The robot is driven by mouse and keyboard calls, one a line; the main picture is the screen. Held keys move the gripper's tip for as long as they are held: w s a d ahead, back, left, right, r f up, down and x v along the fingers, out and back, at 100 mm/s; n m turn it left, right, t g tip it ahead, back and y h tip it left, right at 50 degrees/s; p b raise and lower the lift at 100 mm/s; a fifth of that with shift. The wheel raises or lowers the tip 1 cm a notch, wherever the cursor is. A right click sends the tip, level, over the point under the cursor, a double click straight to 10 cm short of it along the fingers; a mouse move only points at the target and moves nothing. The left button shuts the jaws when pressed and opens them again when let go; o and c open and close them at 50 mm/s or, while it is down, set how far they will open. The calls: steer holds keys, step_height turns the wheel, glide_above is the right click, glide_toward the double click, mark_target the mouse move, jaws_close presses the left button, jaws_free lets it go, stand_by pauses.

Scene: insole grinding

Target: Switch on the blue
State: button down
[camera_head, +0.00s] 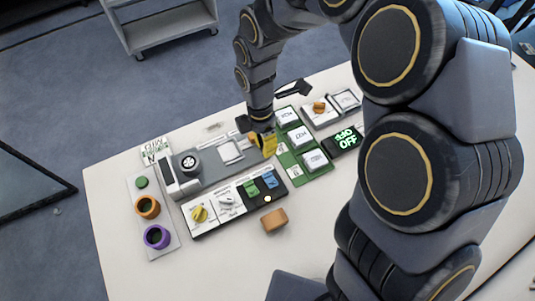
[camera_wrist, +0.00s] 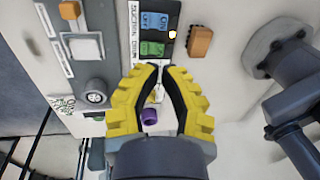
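The blue switch (camera_head: 271,180) sits on the black part of a switch panel (camera_head: 234,204), next to a green switch (camera_head: 251,188). In the wrist view the blue switch (camera_wrist: 150,22) is at the top, beyond the green switch (camera_wrist: 151,48); lettering shows on both. A small lamp (camera_wrist: 172,33) beside them glows. My gripper (camera_head: 264,150) is above the table, behind the switches in the head view. In the wrist view my gripper's yellow fingertips (camera_wrist: 161,67) come together just below the green switch, with nothing seen between them. Whether they touch the panel is unclear.
An orange-brown block (camera_head: 274,220) lies in front of the switches. A yellow knob (camera_head: 200,214) and white knob share the panel. A green board (camera_head: 300,150) with white buttons is to the right. Purple (camera_head: 157,236) and orange rings stand left. The front table is clear.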

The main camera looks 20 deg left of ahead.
mark_target(270, 183)
steer(key=f, duration=0.4)
steer(key=s+d+f, duration=0.1)
steer(key=f, duration=0.7)
steer(key=shift+s+d+f, duration=0.15)
steer(key=shift+s+d, duration=0.15)
steer(key=shift+d, duration=0.05)
